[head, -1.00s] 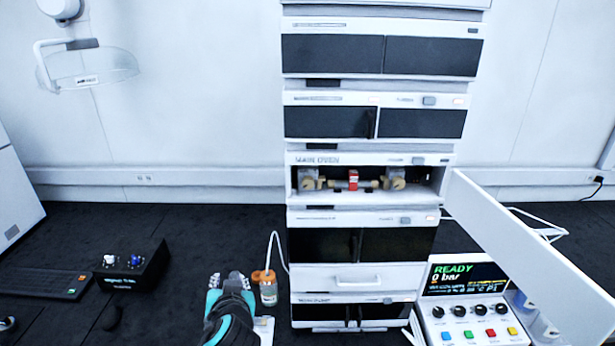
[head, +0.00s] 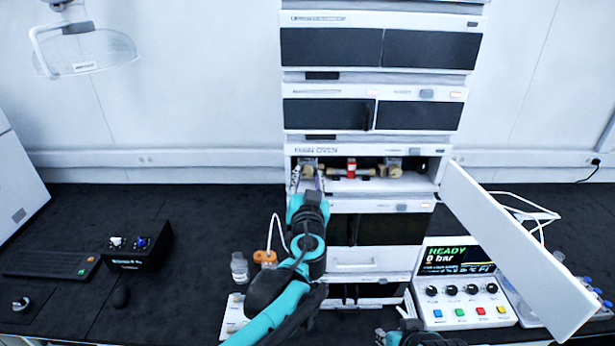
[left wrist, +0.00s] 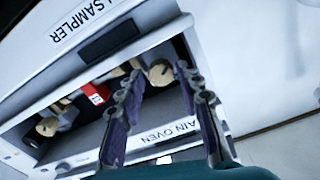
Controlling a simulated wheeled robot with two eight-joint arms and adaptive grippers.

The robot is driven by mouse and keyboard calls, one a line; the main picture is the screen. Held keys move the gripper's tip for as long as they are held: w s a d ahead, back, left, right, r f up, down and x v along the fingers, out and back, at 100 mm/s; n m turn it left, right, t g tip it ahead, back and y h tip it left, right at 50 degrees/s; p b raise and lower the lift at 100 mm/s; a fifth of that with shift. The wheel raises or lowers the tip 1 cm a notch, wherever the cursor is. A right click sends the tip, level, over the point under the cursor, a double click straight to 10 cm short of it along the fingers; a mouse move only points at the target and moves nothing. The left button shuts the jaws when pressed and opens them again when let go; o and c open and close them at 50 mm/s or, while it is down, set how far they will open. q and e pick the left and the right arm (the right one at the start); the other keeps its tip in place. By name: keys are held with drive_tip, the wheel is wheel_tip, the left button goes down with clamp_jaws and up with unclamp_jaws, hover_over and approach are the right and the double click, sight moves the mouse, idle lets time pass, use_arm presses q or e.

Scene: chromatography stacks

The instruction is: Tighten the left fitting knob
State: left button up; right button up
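The open main oven (head: 420,187) holds a column with a red label (head: 351,166) between two tan fitting knobs. The left fitting knob (left wrist: 161,73) lies between the fingertips of my left gripper (left wrist: 158,68) in the left wrist view, and I cannot tell whether they touch it. In the head view my left gripper (head: 307,176) reaches up to the oven's left end with its fingers apart, largely hiding that knob. The right fitting knob (head: 395,172) is clear of the gripper. My right gripper (head: 400,337) shows only partly at the bottom edge, its fingers unclear.
The oven door (head: 515,245) stands swung open to the right. A control box (head: 465,308) reading READY, 0 bar sits below it. An orange-capped bottle (head: 265,257) with a tube and a clear bottle (head: 239,268) stand left of the stack, close to my left arm.

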use_arm(q)
drive_tip(key=shift+w, duration=0.55)
drive_tip(key=shift+c, duration=0.3)
clamp_jaws()
